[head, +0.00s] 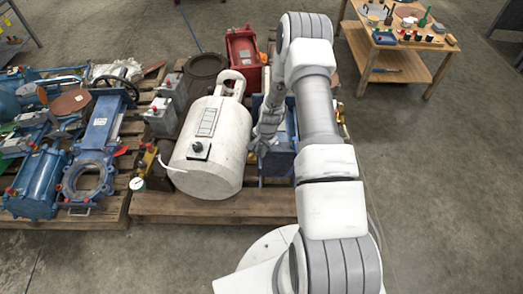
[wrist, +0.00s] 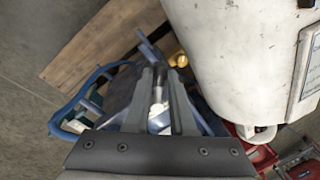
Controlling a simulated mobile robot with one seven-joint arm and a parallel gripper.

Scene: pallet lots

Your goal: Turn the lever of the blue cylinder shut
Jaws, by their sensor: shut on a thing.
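My gripper (wrist: 160,76) points down beside the white tank in the wrist view. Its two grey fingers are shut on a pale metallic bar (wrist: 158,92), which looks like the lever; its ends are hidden. A blue body (wrist: 122,98) lies below and around the fingers, partly covered by them, and appears to be the blue cylinder. In the head view, my gripper (head: 262,147) reaches down right of the white tank. The blue body (head: 282,131) shows there only in part behind my arm. The lever cannot be made out in the head view.
The white tank (head: 213,147) stands close beside my gripper on a wooden pallet (head: 215,208). A red valve part (head: 243,55) is behind it. A pallet of blue valves (head: 95,145) is at left. A wooden table (head: 405,50) stands at back right. The right floor is clear.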

